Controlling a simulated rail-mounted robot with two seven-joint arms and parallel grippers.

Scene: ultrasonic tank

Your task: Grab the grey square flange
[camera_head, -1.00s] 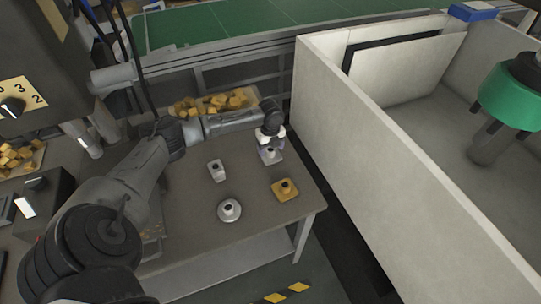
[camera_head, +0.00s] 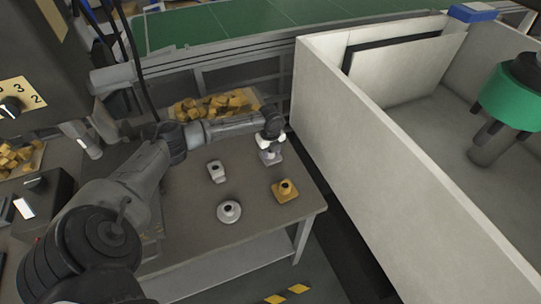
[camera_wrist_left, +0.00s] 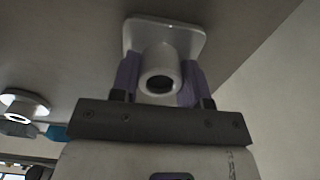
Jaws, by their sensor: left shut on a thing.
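The grey square flange (camera_head: 272,158) is near the back right of the table in the head view. My left gripper (camera_head: 270,149) is above it, pointing down, with its fingers shut on the flange's round neck. In the left wrist view the flange's square plate (camera_wrist_left: 165,34) lies beyond the purple fingers (camera_wrist_left: 158,82), with the hollow neck between them. I cannot tell whether the plate touches the table. My right gripper is not seen.
On the table (camera_head: 185,240) stand a pale grey part (camera_head: 216,172), a round grey flange (camera_head: 229,212) and a yellow square flange (camera_head: 285,191). A bin of yellow pieces (camera_head: 215,104) is behind. A tall white-walled tank (camera_head: 385,170) stands close on the right.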

